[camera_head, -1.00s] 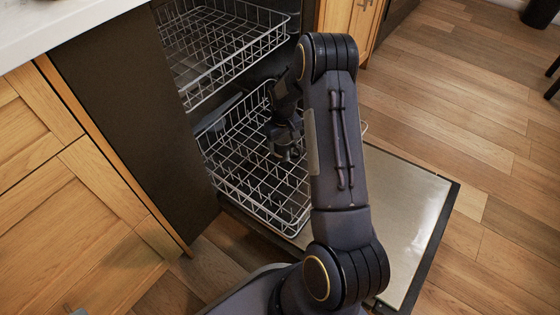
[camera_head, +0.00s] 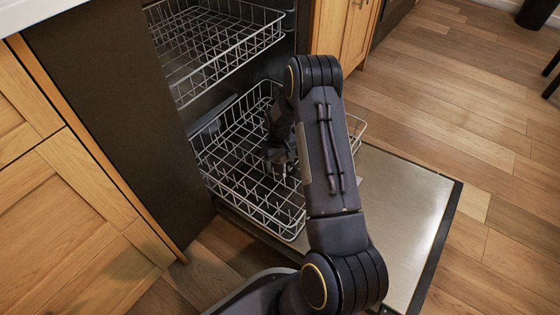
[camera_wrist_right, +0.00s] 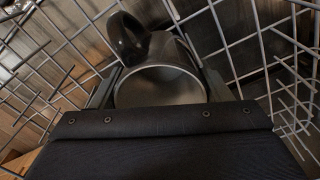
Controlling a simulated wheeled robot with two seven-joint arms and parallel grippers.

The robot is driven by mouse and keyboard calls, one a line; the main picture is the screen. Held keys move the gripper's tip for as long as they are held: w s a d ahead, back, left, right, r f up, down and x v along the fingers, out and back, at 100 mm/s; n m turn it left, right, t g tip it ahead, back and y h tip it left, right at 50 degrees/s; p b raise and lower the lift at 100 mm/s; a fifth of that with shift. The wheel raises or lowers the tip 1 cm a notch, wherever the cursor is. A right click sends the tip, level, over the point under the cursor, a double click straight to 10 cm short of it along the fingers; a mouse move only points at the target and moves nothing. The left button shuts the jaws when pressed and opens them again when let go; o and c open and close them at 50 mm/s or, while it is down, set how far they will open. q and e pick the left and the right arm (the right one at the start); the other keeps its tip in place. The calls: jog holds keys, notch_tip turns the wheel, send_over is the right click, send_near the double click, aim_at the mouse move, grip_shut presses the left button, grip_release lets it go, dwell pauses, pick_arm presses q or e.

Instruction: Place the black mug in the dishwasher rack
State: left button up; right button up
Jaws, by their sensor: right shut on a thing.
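The black mug (camera_wrist_right: 160,86) shows in the right wrist view, its round opening facing the camera and its dark handle (camera_wrist_right: 127,37) at the upper left. The two fingers of my right gripper (camera_wrist_right: 158,92) are shut on it, one at each side. In the head view, my right gripper (camera_head: 279,158) is down inside the lower dishwasher rack (camera_head: 235,172), and I cannot tell the mug apart from it there. Rack wires surround the mug in the wrist view; whether it rests on them is unclear. My left gripper is not in view.
The upper rack (camera_head: 215,45) is pulled out above and to the left. The open dishwasher door (camera_head: 405,205) lies flat below the lower rack and to its right. Wooden cabinets (camera_head: 65,200) stand at the left. The lower rack looks otherwise empty.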

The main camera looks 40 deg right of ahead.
jog(key=shift+f, duration=0.1)
jog(key=o, duration=1.2)
jog(key=shift+c, duration=0.2)
